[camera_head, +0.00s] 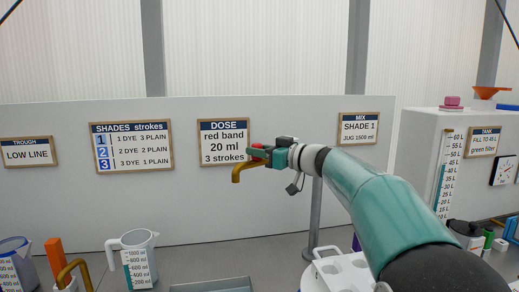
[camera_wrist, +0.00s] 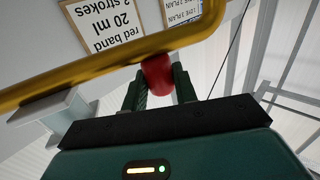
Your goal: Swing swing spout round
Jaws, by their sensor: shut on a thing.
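The brass swing spout (camera_head: 238,172) hangs in front of the DOSE sign, its bent end pointing down at the left. It also crosses the wrist view as a long yellow pipe (camera_wrist: 110,62). A red piece (camera_wrist: 158,75) sits against the pipe, between my fingers. My gripper (camera_head: 262,152) is shut on this red piece, with a dark green finger on each side of it in the wrist view (camera_wrist: 158,88). The arm hides part of the spout's mount in the head view.
A grey post (camera_head: 315,215) stands just right of my gripper. Below are a measuring jug (camera_head: 138,265), another jug (camera_head: 14,265), an orange-handled thing with a brass pipe (camera_head: 68,268) and a white holed rack (camera_head: 340,270). A panel with signs stands behind; a tank unit (camera_head: 425,150) is at right.

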